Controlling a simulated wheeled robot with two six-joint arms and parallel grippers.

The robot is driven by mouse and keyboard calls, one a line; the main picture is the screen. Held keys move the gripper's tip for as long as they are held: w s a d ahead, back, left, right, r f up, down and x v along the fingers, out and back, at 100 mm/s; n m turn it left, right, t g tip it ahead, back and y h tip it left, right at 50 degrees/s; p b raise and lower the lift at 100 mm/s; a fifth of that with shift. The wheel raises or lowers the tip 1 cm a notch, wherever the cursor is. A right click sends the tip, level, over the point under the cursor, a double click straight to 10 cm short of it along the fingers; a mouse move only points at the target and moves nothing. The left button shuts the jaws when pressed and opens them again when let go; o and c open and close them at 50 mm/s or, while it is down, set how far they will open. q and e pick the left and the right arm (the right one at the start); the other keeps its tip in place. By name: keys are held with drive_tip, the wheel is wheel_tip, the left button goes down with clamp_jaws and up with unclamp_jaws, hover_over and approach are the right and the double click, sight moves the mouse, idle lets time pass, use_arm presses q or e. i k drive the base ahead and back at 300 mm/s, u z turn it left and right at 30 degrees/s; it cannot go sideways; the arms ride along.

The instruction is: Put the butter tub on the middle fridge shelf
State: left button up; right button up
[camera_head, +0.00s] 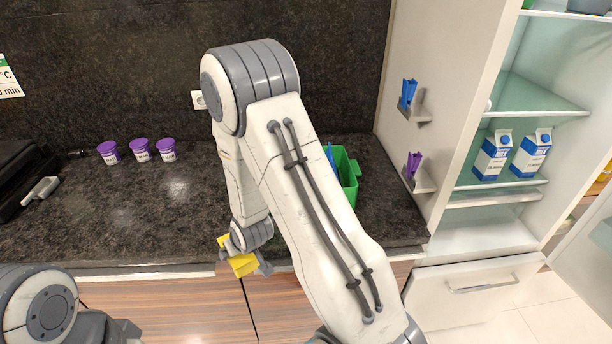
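A yellow tub (243,265), which looks like the butter tub, is in my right gripper (246,266), in front of the counter's front edge. The gripper's fingers sit on either side of it, and part of the tub is hidden by the gripper. The open fridge (480,235) stands at the right. Its glass middle shelf (540,98) looks bare where it shows. Two blue-and-white milk cartons (492,156) stand on the shelf below (500,186). Only a piece of my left arm shows at the lower left; its gripper is out of view.
Three purple cups (140,150) stand at the back of the dark counter (120,210). A green container (347,173) is partly behind my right arm. Blue (408,93) and purple (413,164) clips are on holders on the fridge's side wall. A drawer (478,290) is below the shelves.

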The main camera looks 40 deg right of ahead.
sight(529, 101)
drive_tip(key=u, duration=1.45)
drive_tip(key=k, duration=1.6)
drive_tip(key=z, duration=2.65)
drive_tip(key=i, duration=0.2)
drive_tip(key=z, duration=0.1)
